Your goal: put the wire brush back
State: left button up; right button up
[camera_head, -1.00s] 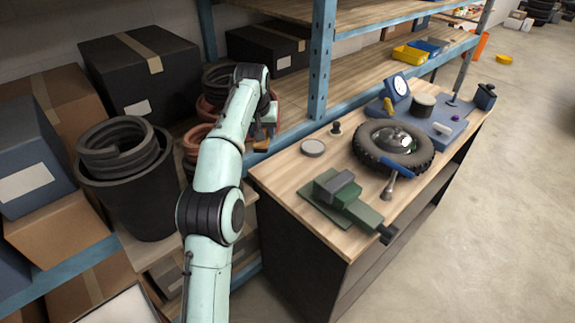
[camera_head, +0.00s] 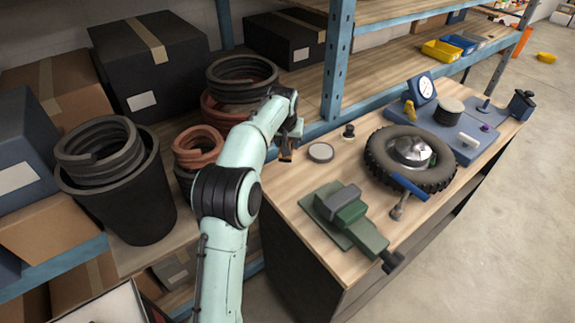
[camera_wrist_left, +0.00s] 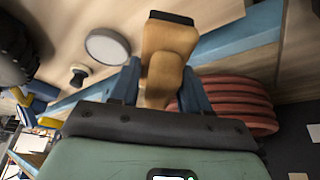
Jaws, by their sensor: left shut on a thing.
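My left gripper (camera_head: 291,136) is at the left edge of the workbench, near a round grey disc. It is shut on the wire brush (camera_head: 286,154), of which a small brown part shows below the jaws. In the left wrist view the gripper (camera_wrist_left: 163,88) has its two blue fingers either side of the brush's wooden body (camera_wrist_left: 170,45), which has a dark strip at its far end. The bristles cannot be made out clearly. My right gripper is not in view.
The workbench (camera_head: 290,190) carries the grey disc (camera_head: 321,152), a small black knob, a green vise (camera_head: 347,215) and a tyre (camera_head: 378,160). A blue shelf post (camera_head: 337,60) stands behind. Coiled hoses (camera_head: 242,80) and a black bucket (camera_head: 130,210) are left.

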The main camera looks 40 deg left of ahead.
pick_arm(q)
notch_tip(320, 180, down, 10)
jog(key=shift+w, duration=0.1)
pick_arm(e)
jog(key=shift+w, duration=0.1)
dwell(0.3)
pick_arm(q)
jog(key=shift+f, duration=0.15)
jog(key=o, duration=1)
jog(key=shift+r, duration=0.2)
jog(key=v, duration=1.2)
jog(key=shift+b, duration=0.3)
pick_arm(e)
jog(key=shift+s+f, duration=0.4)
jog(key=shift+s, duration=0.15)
